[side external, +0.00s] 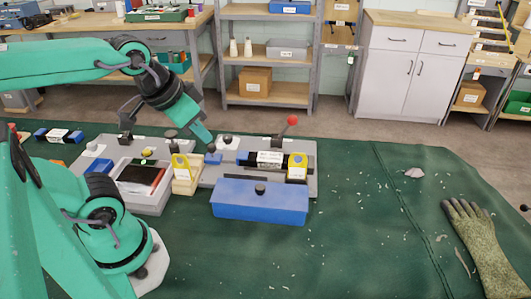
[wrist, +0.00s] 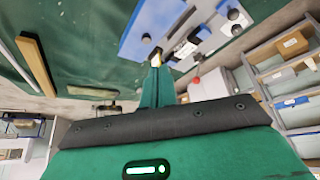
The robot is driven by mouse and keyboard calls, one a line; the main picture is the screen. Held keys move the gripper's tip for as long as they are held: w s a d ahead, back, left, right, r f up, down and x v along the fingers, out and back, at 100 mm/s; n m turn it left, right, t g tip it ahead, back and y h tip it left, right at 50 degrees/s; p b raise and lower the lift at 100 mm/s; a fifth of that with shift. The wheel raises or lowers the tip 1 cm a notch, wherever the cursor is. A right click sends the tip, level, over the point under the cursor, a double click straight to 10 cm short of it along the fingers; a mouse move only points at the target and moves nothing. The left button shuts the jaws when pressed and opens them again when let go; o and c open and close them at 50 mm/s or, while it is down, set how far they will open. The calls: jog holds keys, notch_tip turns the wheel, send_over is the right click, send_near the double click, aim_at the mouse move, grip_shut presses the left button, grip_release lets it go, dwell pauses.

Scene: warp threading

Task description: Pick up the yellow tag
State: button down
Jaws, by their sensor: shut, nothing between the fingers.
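Two yellow tags with white label faces show in the side external view. One yellow tag (side external: 181,166) stands on a cream wooden block left of centre. The other yellow tag (side external: 297,166) is at the right end of the grey fixture, beside a black-and-white cylinder. My gripper (side external: 211,149) points down above the fixture between the two tags, nearer the left one, and touches neither as far as I can see. It is shut and empty. In the wrist view my gripper (wrist: 156,62) is shut, with a small yellow patch near its tip, too small to identify for sure.
A blue box (side external: 259,204) with a black knob lies in front of the grey fixture (side external: 225,176). A red-knobbed lever (side external: 291,122) rises behind it. A grey tray (side external: 140,192) is at left. A glove (side external: 484,245) lies far right. The green mat is mostly clear between.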

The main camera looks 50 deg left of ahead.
dwell(0.3)
jog(key=c, duration=1.5)
grip_release()
jog(key=shift+w, duration=0.1)
jog(key=m+g, duration=0.5)
jog(key=m, duration=0.4)
send_over(293, 154)
jog(key=f, duration=0.9)
jog(key=shift+s+a, duration=0.25)
jog(key=shift+a, duration=0.05)
jog(key=shift+w+d+f+g, duration=0.1)
jog(key=shift+w+f+g, duration=0.25)
jog(key=shift+f, duration=0.1)
jog(key=shift+w+d+f, duration=0.1)
jog(key=shift+f, duration=3.8)
